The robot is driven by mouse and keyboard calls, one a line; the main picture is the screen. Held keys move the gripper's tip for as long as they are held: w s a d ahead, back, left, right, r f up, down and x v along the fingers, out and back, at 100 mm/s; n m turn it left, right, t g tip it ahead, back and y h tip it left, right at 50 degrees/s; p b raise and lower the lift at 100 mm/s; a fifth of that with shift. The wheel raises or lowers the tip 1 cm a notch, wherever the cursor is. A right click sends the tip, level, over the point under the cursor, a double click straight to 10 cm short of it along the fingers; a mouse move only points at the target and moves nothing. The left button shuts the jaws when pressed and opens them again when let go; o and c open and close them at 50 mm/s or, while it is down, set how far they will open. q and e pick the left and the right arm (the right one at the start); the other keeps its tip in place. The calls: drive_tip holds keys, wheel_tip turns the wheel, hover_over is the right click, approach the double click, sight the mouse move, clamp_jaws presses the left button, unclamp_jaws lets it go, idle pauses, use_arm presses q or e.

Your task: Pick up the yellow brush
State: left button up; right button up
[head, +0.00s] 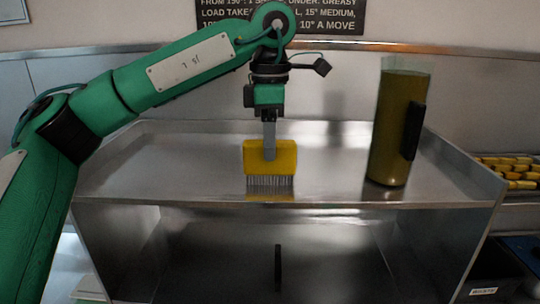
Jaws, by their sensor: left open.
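The yellow brush (285,158) stands upright on the metal shelf top (145,172), its grey bristles pointing down. My left gripper (269,156) comes from above, pointing straight down, and is open. One grey finger lies across the front of the brush's yellow body. The other finger is hidden, so I cannot tell whether it is behind the brush or whether the fingers touch it. My right gripper is not in view.
A tall container of dark yellow liquid (396,125) with a black handle (414,131) stands on the shelf to the right of the brush. A tray of yellow pieces (512,172) lies farther right. The shelf top left of the brush is clear.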

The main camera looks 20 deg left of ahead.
use_arm(q)
drive_tip(key=shift+s+a+f, duration=0.1)
drive_tip(key=shift+f, duration=0.55)
clamp_jaws()
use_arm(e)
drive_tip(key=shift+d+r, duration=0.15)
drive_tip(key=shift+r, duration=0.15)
use_arm(q)
drive_tip(key=shift+r, duration=0.1)
